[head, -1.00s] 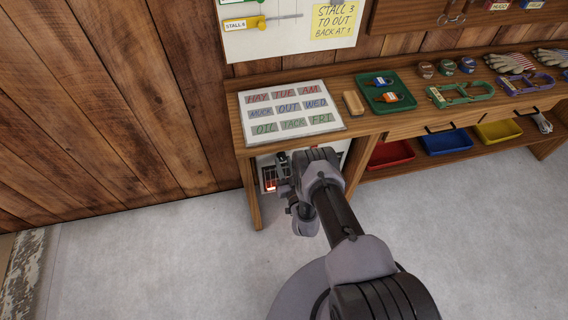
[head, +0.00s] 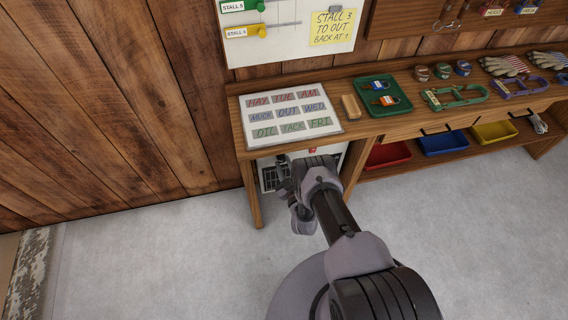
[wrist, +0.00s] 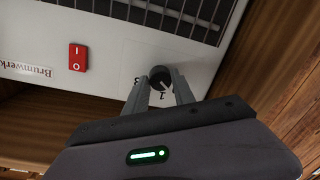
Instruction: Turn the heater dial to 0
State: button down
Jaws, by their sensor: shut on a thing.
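The white heater (head: 300,153) stands under the left end of the bench, partly hidden by my arm. In the wrist view, its white front panel (wrist: 112,62) carries a small dark round dial (wrist: 160,77). My gripper (wrist: 162,88) is shut on the dial, one finger on each side. In the head view, the dial is hidden behind my gripper.
A red rocker switch (wrist: 77,58) sits on the panel beside the dial, and a dark grille (wrist: 170,14) runs along the panel's edge. The bench leg (head: 252,195) is close left of the heater. The grey floor (head: 160,255) is open.

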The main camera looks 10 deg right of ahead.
jog(key=shift+w+r+n, duration=0.15)
jog(key=shift+n, duration=0.45)
jog(key=c, duration=1.1)
grip_release()
jog(key=shift+o, duration=0.2)
